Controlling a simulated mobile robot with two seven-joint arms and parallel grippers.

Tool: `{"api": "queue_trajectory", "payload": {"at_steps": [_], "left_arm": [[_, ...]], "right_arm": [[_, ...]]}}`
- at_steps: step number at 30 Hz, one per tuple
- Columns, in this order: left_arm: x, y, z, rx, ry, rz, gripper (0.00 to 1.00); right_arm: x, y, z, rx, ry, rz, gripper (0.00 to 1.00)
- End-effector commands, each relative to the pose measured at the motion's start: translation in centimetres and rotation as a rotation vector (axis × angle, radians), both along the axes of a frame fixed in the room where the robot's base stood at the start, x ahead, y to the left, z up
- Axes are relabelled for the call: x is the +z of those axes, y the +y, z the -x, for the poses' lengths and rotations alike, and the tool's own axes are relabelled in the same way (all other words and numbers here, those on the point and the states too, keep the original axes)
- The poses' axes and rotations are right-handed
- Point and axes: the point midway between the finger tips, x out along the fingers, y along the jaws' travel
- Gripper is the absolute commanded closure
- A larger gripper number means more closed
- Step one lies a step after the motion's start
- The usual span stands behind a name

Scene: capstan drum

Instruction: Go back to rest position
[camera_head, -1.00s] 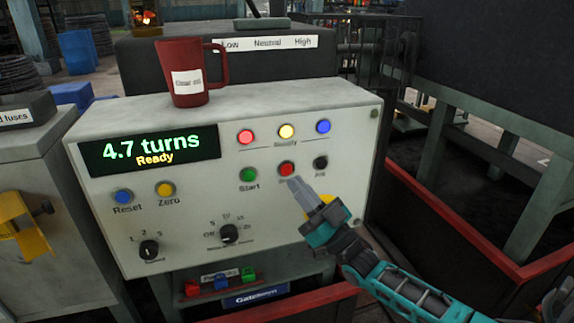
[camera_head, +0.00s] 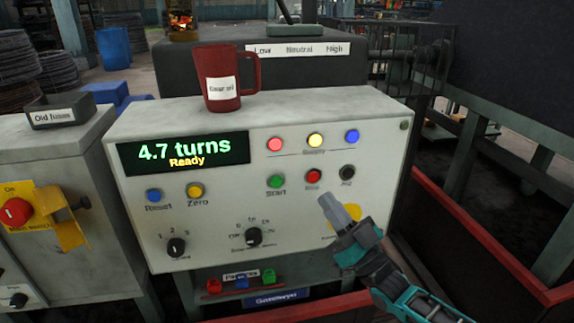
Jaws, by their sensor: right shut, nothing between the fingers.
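My right gripper (camera_head: 331,208) is in front of the lower right of the control panel (camera_head: 205,219). Its fingers are shut with nothing between them. The fingertips point up and left, below the red Stop button (camera_head: 313,176) and apart from it in the picture. The gripper partly covers a yellow patch on the panel. The panel display (camera_head: 184,153) reads "4.7 turns" and "Ready". My left gripper is not in view.
A red mug (camera_head: 223,80) labelled Gear oil stands on the panel box. A grey cabinet at left has a red knob (camera_head: 15,212), a yellow bracket (camera_head: 63,218) and an Old fuses tray (camera_head: 60,112). A red rail (camera_head: 478,238) runs along the right.

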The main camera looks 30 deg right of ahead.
Motion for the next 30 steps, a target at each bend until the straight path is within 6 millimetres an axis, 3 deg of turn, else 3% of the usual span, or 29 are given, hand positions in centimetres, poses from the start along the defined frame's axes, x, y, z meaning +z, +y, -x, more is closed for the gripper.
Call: {"api": "queue_trajectory", "payload": {"at_steps": [6, 11, 14, 18, 21, 25, 30], "left_arm": [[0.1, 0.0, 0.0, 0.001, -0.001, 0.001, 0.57], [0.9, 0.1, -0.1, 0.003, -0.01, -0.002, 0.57], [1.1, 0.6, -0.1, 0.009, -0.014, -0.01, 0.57], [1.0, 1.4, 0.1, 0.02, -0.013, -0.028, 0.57], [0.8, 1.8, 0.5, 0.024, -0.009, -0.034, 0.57], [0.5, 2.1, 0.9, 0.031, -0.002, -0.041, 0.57], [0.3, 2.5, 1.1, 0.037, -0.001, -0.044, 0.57]], "right_arm": [[-0.5, 0.4, 0.1, -0.002, 0.024, 0.002, 1.0], [-4.5, 3.3, 1.0, -0.015, 0.219, 0.036, 1.0], [-8.6, 6.2, 2.8, -0.031, 0.427, 0.084, 1.0], [-14.1, 9.6, 6.8, -0.056, 0.729, 0.169, 1.0], [-17.0, 11.2, 10.0, -0.071, 0.913, 0.227, 1.0], [-19.3, 12.2, 13.4, -0.085, 1.085, 0.283, 1.0], [-20.5, 12.6, 15.3, -0.091, 1.182, 0.315, 1.0]]}}
